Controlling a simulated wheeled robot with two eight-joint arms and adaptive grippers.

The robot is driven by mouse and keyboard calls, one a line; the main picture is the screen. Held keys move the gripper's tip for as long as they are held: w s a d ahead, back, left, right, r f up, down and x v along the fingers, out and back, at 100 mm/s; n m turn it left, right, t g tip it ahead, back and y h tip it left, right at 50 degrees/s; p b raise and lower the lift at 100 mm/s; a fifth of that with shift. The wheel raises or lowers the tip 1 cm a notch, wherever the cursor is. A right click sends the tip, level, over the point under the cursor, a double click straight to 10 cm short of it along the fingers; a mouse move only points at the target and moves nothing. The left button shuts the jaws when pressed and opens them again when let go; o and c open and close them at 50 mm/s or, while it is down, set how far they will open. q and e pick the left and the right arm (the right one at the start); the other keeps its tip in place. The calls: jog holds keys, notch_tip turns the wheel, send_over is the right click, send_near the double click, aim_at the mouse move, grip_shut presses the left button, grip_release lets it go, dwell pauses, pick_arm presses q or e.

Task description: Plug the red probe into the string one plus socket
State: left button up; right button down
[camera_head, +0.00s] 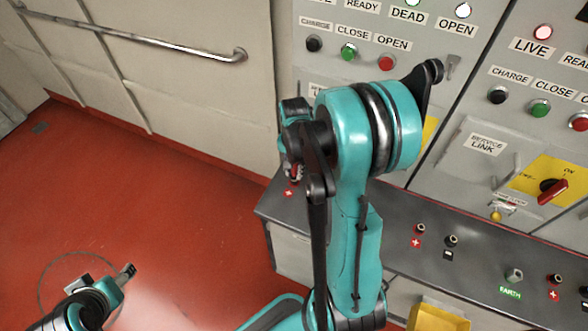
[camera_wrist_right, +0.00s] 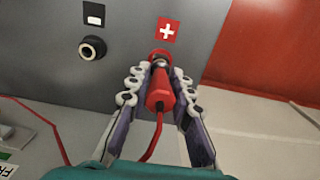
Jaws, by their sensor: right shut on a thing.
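My right gripper (camera_wrist_right: 158,72) is shut on the red probe (camera_wrist_right: 158,92), whose red lead runs down behind it. The probe's far end meets a round red-and-light socket (camera_wrist_right: 160,54) just below a red plus label (camera_wrist_right: 168,30). I cannot tell whether the tip is inside it or only in front of it. In the head view the right gripper (camera_head: 294,160) is over the left end of the grey ledge, and the arm hides much of it. The same plus label (camera_head: 289,191) shows there. My left gripper (camera_head: 127,271) is low at left, far from the ledge; its jaws are too small to judge.
A black socket (camera_wrist_right: 92,47) with a minus label is beside the red one. The ledge (camera_head: 375,215) carries more plus and minus sockets and a green EARTH label (camera_head: 510,292). Panels with buttons rise behind. The red floor (camera_head: 150,190) is open at left.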

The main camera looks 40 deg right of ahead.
jog(key=shift+f+b, duration=0.5)
jog(key=shift+f, duration=0.1)
jog(key=c, duration=1.3)
grip_release()
jog(key=shift+o, duration=0.2)
notch_tip(320, 180, up, 12)
jog(key=shift+r, duration=0.1)
jog(key=shift+a, duration=0.1)
jog(key=s+a+f+n+t+b, duration=0.1)
jog(key=s+a+n+t+b, duration=0.1)
jog(key=a+n, duration=0.4)
jog(key=s+a+f+n+t+b, duration=0.1)
jog(key=s+a+n+t, duration=0.3)
jog(key=a, duration=0.7)
jog(key=n+t+b, duration=0.1)
jog(key=n, duration=0.1)
jog(key=shift+s+a+n, duration=0.2)
jog(key=shift+s+n, duration=0.1)
jog(key=shift+s, duration=0.05)
